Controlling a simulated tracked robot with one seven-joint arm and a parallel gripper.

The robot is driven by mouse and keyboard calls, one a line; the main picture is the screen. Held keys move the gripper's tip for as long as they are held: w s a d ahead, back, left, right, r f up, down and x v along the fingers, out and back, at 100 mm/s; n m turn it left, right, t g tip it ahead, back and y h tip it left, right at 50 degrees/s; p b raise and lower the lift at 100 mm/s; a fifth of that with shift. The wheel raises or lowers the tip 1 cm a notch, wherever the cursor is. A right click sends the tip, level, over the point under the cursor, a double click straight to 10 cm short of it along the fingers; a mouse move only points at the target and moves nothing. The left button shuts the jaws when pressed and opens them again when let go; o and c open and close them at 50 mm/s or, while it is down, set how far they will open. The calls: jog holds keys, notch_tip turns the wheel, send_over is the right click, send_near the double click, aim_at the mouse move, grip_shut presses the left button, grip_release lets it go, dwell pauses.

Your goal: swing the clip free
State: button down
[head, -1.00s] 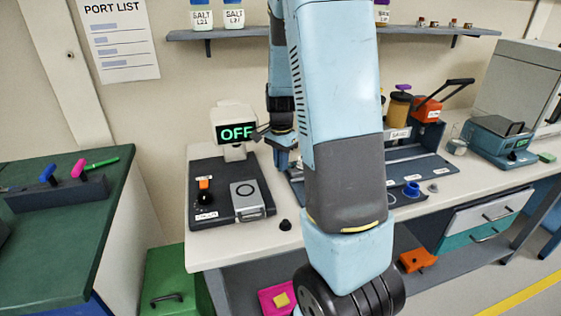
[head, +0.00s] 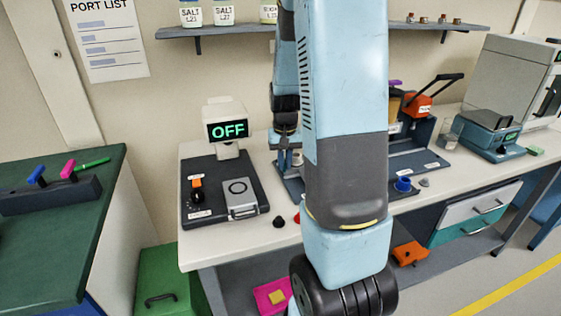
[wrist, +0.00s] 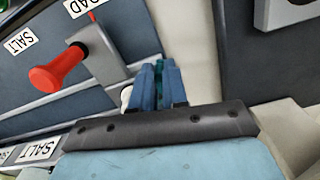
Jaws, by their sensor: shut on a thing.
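My gripper (wrist: 165,85) has blue fingers close together in the wrist view. They are shut at the end of a grey bar (wrist: 102,50), which I take to be the clip; what lies between them is mostly hidden. A red knob (wrist: 58,70) sticks out from the bar to the left. In the head view my gripper (head: 285,158) is low over the dark plate on the bench, partly behind my own arm. The clip cannot be made out there.
A small black knob (head: 279,221) lies on the bench front. A blue cup-like piece (head: 403,184) and an orange-handled press (head: 416,105) are to the right. A shelf (head: 350,27) runs above.

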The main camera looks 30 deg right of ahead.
jog(key=shift+s+d+n, duration=0.15)
jog(key=shift+d+n, duration=0.2)
jog(key=shift+n, duration=0.55)
jog(key=shift+s+d+n, duration=0.1)
jog(key=shift+d+n, duration=0.25)
jog(key=shift+n, duration=0.55)
jog(key=c, duration=1.1)
grip_release()
jog(key=shift+c, duration=0.2)
jog(key=shift+r, duration=0.1)
notch_tip(320, 180, up, 14)
jog(key=shift+f, duration=0.2)
jog(key=s+a+r+t, duration=0.2)
jog(key=s+a+r, duration=0.2)
jog(key=s+a, duration=0.4)
jog(key=s+a+r+t, duration=0.3)
jog(key=s+a+r, duration=0.2)
jog(key=s, duration=0.5)
jog(key=a, duration=0.2)
jog(key=shift+s+a+n+t, duration=0.15)
jog(key=shift+a+n+t, duration=0.15)
jog(key=shift+a+n, duration=0.1)
